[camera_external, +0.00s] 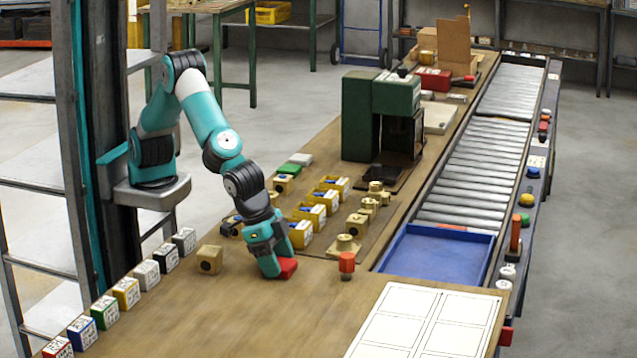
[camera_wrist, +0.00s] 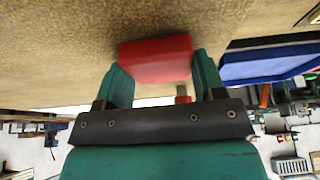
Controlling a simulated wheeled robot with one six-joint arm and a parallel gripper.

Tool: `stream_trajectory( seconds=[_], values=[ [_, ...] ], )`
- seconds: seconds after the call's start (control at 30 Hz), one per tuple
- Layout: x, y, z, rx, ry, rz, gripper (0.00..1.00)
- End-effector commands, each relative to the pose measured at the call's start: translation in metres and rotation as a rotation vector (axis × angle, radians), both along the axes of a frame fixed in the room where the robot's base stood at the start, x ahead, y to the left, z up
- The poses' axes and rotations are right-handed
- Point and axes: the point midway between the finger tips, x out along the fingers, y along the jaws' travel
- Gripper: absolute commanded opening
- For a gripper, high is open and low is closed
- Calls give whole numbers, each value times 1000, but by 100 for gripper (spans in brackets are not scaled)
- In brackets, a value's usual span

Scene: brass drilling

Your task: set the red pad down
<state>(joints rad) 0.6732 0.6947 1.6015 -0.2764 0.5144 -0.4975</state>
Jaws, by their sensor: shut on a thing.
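The red pad (camera_external: 288,267) is a small red block between the fingers of my gripper (camera_external: 279,268), low over the wooden bench. In the wrist view the red pad (camera_wrist: 156,59) sits between the two green fingers of my gripper (camera_wrist: 158,75), which are shut on it. I cannot tell whether the pad's underside touches the bench top (camera_external: 215,315).
A red-topped cylinder (camera_external: 347,263) stands right of the gripper. A brass block (camera_external: 209,259) stands to its left, and yellow bins (camera_external: 299,233) are behind. A blue tray (camera_external: 437,256) and a white panel (camera_external: 425,322) lie right. The bench front is clear.

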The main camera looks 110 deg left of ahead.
Motion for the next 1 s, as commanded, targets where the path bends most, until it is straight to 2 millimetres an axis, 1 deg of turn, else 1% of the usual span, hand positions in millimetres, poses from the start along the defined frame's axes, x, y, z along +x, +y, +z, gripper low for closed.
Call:
stream_trajectory(
  seconds=[0.03, 0.07, 0.1, 0.17, 0.43, 0.57, 0.67, 0.9, 1.0],
  values=[
    [0, 0, -3, 0, 0, 0, 39],
    [0, 0, -3, 0, 0, 0, 66],
    [0, 0, -2, 0, 0, 0, 75],
    [0, 0, -2, 0, 0, 0, 88],
    [0, 0, -1, 0, 0, 0, 89],
    [-2, 0, 8, -1, -2, 0, 89],
    [-9, -1, 24, -2, -3, -1, 89],
    [-29, -1, 74, -2, -3, 0, 89],
    [-37, -1, 90, -1, -2, -2, 89]
  ],
)
